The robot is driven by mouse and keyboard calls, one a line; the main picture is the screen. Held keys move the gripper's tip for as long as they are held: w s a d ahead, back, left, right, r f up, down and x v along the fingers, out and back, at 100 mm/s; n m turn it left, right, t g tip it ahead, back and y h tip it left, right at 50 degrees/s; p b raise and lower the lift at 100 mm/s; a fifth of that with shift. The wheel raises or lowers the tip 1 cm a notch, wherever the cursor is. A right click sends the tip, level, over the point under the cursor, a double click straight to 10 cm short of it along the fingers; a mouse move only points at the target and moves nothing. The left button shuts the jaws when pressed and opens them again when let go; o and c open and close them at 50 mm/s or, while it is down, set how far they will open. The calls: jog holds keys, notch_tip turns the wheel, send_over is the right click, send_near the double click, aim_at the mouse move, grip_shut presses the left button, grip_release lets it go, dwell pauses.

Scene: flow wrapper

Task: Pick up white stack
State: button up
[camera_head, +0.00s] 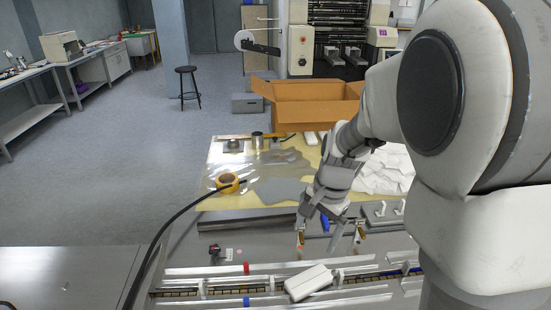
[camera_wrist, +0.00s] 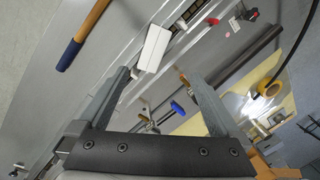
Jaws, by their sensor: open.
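The white stack (camera_head: 308,282) is a small white block lying at an angle across the rails of the grey machine bed, at the lower middle of the head view. In the wrist view the white stack (camera_wrist: 153,48) shows above the left finger, past the fingertips. My gripper (camera_head: 330,242) is open and empty, pointing down above the machine bed, behind the white stack and a little to its right. In the wrist view both fingers of my gripper (camera_wrist: 158,76) are spread wide.
Metal guide rails with a red clamp (camera_head: 246,268) and a blue clamp (camera_head: 246,301) flank the stack. A black cable (camera_head: 168,222) curves at the left. Behind are a tape roll (camera_head: 228,181) and an open cardboard box (camera_head: 308,105). A blue-ended wooden handle (camera_wrist: 85,38) lies near the stack.

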jog(key=w+d+f+m+g+h+p, duration=0.1)
jog(key=w+f+m+p, duration=0.15)
jog(key=w+f, duration=0.2)
send_over(311, 277)
jog(key=shift+m, duration=0.35)
notch_tip(311, 277, down, 13)
jog(key=shift+a+f, duration=0.1)
jog(key=shift+s+f+p, duration=0.1)
jog(key=shift+f+p, duration=0.5)
jog(key=shift+f, duration=1.95)
jog(key=c, duration=1.3)
jog(key=shift+o, duration=0.2)
jog(key=shift+r, duration=0.1)
